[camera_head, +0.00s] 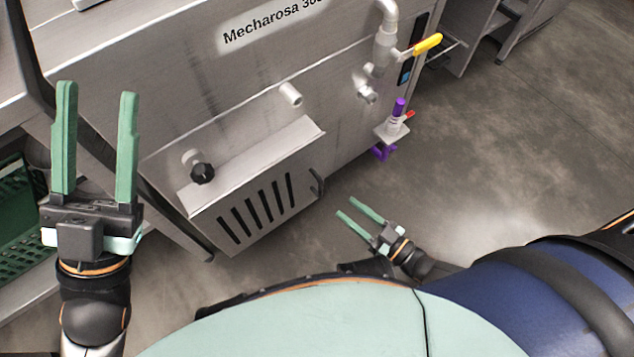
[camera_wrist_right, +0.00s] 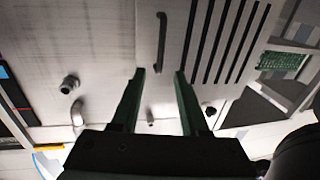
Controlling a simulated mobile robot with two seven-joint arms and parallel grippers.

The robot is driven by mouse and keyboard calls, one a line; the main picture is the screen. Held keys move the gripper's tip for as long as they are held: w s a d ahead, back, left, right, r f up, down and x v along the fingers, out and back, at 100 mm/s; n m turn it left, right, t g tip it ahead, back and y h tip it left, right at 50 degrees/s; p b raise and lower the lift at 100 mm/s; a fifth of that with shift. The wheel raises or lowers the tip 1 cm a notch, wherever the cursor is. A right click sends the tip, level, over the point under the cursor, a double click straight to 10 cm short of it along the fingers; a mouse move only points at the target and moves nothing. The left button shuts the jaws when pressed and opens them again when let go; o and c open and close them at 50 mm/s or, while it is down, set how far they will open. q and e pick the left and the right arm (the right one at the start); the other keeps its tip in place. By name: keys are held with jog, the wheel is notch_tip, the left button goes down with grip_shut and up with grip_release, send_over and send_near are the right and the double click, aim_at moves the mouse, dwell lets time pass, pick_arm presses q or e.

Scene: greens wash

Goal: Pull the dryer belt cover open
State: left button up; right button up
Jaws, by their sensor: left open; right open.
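The dryer belt cover (camera_head: 250,192) is a grey metal box with a row of dark slots on the lower front of the machine. It looks shut. Its dark handle (camera_head: 317,184) is at the cover's right end. In the right wrist view the handle (camera_wrist_right: 161,44) is a dark bar beside the slots, beyond the fingertips. My right gripper (camera_head: 354,213) is open and empty, a little below and right of the handle, apart from it. It also shows in the right wrist view (camera_wrist_right: 159,75). My left gripper (camera_head: 97,90) is open and empty, left of the cover.
The machine (camera_head: 225,80) carries a black knob (camera_head: 202,173) above the cover and a pipe with a yellow-handled valve (camera_head: 427,44) at right. A purple and red valve (camera_head: 398,108) sits low at its corner. A green crate (camera_head: 20,225) is at left. Floor at right is clear.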

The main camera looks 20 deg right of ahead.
aim_at(321, 187)
jog(key=b+x, duration=0.2)
jog(key=x, duration=0.8)
jog(key=shift+w+a, duration=0.1)
jog(key=shift+a, duration=0.05)
grip_shut()
dwell(1.0)
